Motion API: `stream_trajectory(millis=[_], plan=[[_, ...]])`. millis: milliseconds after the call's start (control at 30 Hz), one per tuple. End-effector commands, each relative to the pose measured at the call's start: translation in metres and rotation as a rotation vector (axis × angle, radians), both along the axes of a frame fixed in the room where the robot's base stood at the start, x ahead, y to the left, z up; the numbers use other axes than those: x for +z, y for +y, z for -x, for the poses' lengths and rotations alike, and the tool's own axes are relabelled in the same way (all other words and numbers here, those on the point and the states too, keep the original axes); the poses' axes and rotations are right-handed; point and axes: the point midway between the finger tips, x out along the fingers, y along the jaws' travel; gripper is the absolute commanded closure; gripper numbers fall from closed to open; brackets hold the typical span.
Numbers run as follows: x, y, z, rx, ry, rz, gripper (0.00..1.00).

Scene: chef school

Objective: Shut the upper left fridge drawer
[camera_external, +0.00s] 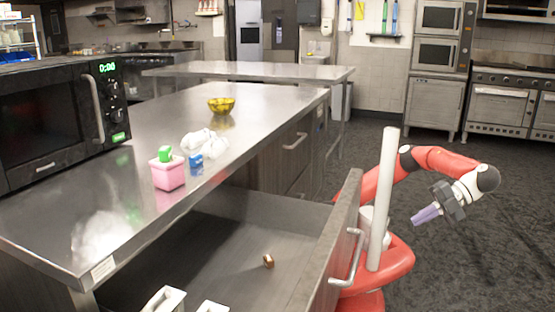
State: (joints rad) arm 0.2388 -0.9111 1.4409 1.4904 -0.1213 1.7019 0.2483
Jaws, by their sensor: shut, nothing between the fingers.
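An open drawer (322,253) sticks out to the right from under the steel counter, nearest the camera. Its front panel has a silver bar handle (347,260) on the outer side. A small brown object (268,261) and parts of white items lie inside the drawer. My gripper (416,220) is shut and empty. It hangs in free air to the right of the drawer front, apart from the handle, with its fingers pointing left and slightly down. My red arm and base stand just beyond the drawer front, partly hidden by it.
The steel counter (262,98) holds a microwave (45,117), a pink box (167,175), small green, blue and white items, and a yellow bowl (221,106). More drawers (297,142) farther along look shut. Open floor (480,255) lies right of my gripper, with ovens behind.

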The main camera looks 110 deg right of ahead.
Motion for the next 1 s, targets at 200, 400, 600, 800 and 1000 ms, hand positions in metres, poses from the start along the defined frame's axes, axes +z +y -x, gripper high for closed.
stream_trajectory(millis=[200, 400, 600, 800, 1000], plan=[[0.005, -0.016, -0.012, 0.234, 0.312, 0.517, 1.00], [0.008, -0.029, -0.019, 0.500, 0.619, 0.914, 1.00], [0.009, -0.037, -0.021, 0.707, 0.824, 1.140, 1.00], [0.004, -0.041, -0.023, 0.772, 0.883, 1.201, 1.00], [-0.016, -0.057, -0.038, 0.770, 0.883, 1.201, 1.00]])
